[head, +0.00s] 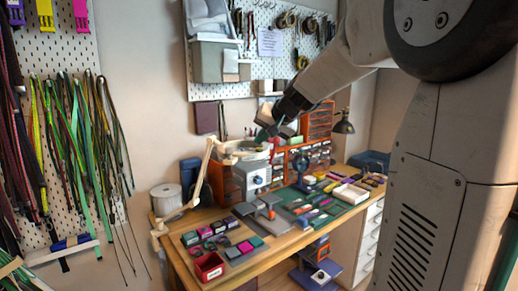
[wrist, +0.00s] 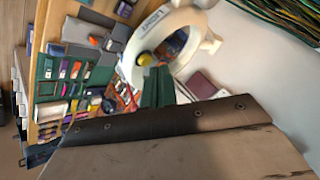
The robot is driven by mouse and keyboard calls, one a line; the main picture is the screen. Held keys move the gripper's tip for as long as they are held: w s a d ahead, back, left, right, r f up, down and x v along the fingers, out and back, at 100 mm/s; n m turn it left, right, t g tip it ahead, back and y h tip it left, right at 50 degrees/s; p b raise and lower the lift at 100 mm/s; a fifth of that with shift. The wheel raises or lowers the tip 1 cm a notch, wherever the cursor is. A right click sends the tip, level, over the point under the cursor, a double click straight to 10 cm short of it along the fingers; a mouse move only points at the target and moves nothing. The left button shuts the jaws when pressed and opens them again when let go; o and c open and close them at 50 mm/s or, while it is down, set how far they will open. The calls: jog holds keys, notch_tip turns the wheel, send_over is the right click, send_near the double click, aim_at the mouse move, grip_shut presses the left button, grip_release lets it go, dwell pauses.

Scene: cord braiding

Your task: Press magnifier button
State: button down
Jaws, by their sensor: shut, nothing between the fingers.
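The magnifier is a white ring lamp (wrist: 188,22) on a jointed arm. In the wrist view its ring fills the upper middle, with the lens opening showing the bench behind. A round yellow button with a dark surround (wrist: 143,59) sits on the ring's left side. In the head view the magnifier's pale arm (head: 204,172) rises from the bench's left end; its head is partly hidden behind my gripper (head: 263,134). The green fingers of my gripper (wrist: 157,74) are shut and empty, with their tips just beside the button. I cannot tell whether they touch it.
The wooden bench (head: 274,251) holds a red bin (head: 209,267), small colored blocks, a green mat and orange drawer units (head: 320,121). A white spool (head: 166,197) stands near the magnifier's base. Cords hang on the left pegboard (head: 58,62).

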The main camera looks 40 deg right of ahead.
jog(key=shift+f, duration=0.1)
dwell(0.3)
jog(key=shift+f, duration=0.35)
jog(key=shift+r, duration=0.5)
notch_tip(320, 180, up, 6)
dwell(0.8)
dwell(0.3)
